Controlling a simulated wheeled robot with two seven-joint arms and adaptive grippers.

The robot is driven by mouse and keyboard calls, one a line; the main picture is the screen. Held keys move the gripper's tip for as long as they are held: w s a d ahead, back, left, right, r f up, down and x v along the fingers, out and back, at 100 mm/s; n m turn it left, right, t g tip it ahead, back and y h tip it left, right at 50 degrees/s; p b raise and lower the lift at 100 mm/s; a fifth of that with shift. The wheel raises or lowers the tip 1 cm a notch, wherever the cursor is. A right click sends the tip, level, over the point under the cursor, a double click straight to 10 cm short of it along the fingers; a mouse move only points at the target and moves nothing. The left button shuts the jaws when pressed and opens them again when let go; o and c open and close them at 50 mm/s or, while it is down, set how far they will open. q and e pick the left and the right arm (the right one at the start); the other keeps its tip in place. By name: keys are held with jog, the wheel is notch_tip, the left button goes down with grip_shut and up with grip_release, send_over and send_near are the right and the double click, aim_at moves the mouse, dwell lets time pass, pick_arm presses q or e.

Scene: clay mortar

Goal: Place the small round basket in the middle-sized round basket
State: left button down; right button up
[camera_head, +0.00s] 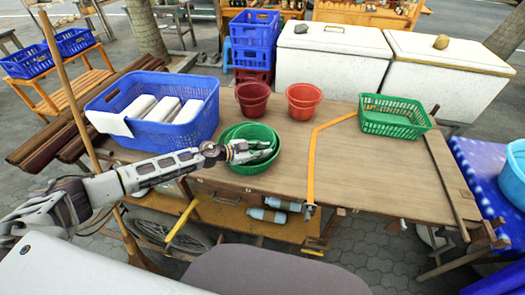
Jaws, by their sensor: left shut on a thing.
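Green round baskets stand nested on the wooden table, left of its middle. The outer green basket (254,168) shows its wall below my gripper. The inner green basket (250,131) sits within its rim, slightly tilted; I cannot tell whether it rests on the outer one. My left gripper (262,151) reaches over them from the left and is shut on the inner green basket near its rim. The gripper hides part of the inside of the baskets. My right gripper is not in view.
Two red round containers (252,98) (303,101) stand behind the green baskets. A blue crate (184,135) with white packs is at the left. A green rectangular basket (392,122) is at the back right. The wooden table (375,180) is clear at the right, past an orange strip (312,155).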

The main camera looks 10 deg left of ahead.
pick_arm(q)
jog(key=shift+s+f, duration=0.25)
jog(key=shift+f, duration=0.45)
jog(key=c, duration=1.4)
grip_release()
jog(key=shift+f, duration=0.2)
jog(key=shift+c, duration=0.2)
jog(key=shift+r, duration=0.1)
jog(key=shift+w+r, duration=0.1)
jog(key=shift+r, duration=0.25)
jog(key=shift+s+a+r, duration=0.2)
jog(key=shift+a+r, duration=0.15)
jog(key=shift+a, duration=0.15)
jog(key=shift+v, duration=1.2)
jog(key=shift+r+b+v, duration=0.15)
jog(key=shift+b+v, duration=0.1)
jog(key=shift+v, duration=1.9)
jog(key=shift+r+b+v, duration=0.15)
jog(key=shift+b+v, duration=0.1)
jog(key=shift+v, duration=1.85)
jog(key=shift+d, duration=0.1)
